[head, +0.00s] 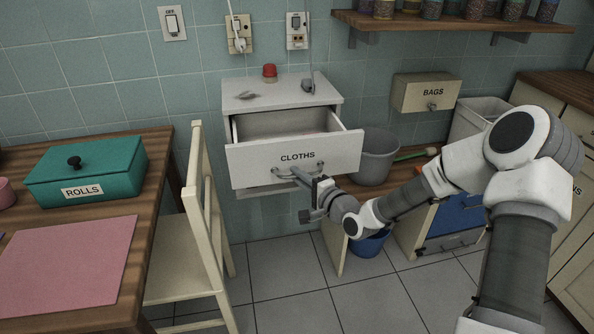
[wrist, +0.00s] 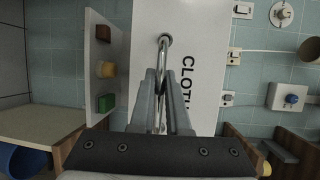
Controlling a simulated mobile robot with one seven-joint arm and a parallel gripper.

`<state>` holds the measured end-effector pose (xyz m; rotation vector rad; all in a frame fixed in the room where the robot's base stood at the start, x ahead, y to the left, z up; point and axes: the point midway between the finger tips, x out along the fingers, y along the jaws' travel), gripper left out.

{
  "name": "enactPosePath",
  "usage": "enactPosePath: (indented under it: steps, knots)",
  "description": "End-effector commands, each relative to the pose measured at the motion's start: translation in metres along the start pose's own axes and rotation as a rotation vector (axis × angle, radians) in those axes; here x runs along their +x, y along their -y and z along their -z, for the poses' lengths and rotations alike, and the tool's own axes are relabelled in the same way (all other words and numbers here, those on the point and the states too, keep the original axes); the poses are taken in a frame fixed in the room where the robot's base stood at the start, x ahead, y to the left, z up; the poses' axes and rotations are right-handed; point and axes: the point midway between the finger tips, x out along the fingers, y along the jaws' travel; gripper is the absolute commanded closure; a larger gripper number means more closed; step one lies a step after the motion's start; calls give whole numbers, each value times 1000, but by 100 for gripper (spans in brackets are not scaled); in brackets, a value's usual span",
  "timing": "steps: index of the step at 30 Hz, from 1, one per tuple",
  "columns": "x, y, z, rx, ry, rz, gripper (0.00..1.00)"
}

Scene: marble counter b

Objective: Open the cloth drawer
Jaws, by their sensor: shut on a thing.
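The cloth drawer (head: 250,158), a white front labelled CLOTHS, is pulled out of its white cabinet (head: 285,95). Its open top shows a grey inside, with a small reddish edge near the right end. My gripper (head: 302,178) is at the metal bar handle (head: 281,172) on the drawer front. In the wrist view the gripper's fingers (wrist: 163,85) are closed around the handle (wrist: 163,45), which stands out from the drawer front (wrist: 200,35). The fingers hide part of the handle.
A cream chair (head: 200,220) stands left of the drawer, beside a wooden table with a green ROLLS box (head: 85,172). A grey bin (head: 375,158) is close on the right. A blue bucket (head: 368,243) is below. Tiled floor in front is clear.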

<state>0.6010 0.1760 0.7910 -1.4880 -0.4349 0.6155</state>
Motion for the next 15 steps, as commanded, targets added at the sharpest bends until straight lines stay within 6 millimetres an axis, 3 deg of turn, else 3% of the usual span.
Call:
enactPosePath:
  steps: [15]
  knots:
    - [-5,0,-2,0,0,1,100]
